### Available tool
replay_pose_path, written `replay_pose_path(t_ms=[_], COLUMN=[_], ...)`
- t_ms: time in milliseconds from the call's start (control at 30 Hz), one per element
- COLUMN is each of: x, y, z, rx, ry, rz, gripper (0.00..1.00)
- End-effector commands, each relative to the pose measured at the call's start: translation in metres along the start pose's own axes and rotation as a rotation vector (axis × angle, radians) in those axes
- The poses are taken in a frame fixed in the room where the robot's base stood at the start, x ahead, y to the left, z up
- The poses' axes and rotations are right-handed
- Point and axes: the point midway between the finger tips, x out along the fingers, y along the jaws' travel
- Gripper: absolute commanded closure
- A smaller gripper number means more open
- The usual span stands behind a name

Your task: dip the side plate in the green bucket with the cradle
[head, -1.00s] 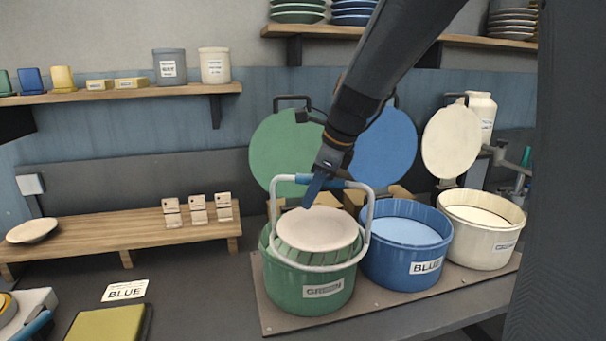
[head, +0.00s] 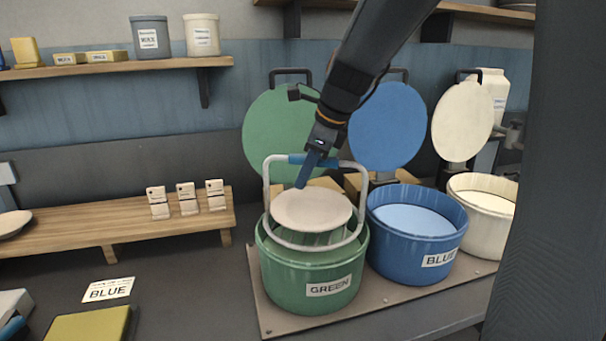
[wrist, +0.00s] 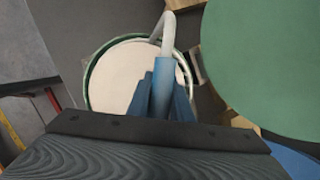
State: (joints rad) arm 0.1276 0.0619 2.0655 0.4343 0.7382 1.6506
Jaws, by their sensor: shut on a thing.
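My gripper (head: 305,177) is shut on the blue grip of the cradle's handle. The cradle (head: 266,192) is a pale grey hoop with a ring at its base, held over the green bucket (head: 310,290). The side plate (head: 311,208) is pale off-white and lies nearly flat in the cradle, above the bucket's rim. In the wrist view, my fingers (wrist: 164,100) straddle the blue grip (wrist: 164,78), with the plate (wrist: 118,75) below, inside the bucket's outline.
The green lid (head: 275,125) stands open behind the bucket. The blue bucket (head: 415,240) is close on the right, then a cream bucket (head: 485,207). A wooden rack (head: 90,232) with small tags and a plate is at left. A card marked BLUE (head: 108,290) lies in front.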

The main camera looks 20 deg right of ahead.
Motion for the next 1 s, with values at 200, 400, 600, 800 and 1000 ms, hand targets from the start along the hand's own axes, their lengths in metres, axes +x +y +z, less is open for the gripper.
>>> replay_pose_path(t_ms=[200,400,600,800,1000], x=[0.009,0.019,0.03,0.04,0.051], y=[0.002,0.004,0.006,0.008,0.011], z=[-0.002,-0.006,-0.01,-0.014,-0.019], rx=[-0.003,-0.004,-0.003,-0.003,-0.003], ry=[-0.002,-0.001,-0.001,-0.002,-0.001], rz=[-0.003,0.0,0.0,0.0,-0.001], gripper=[1.0,1.0,1.0,1.0,1.0])
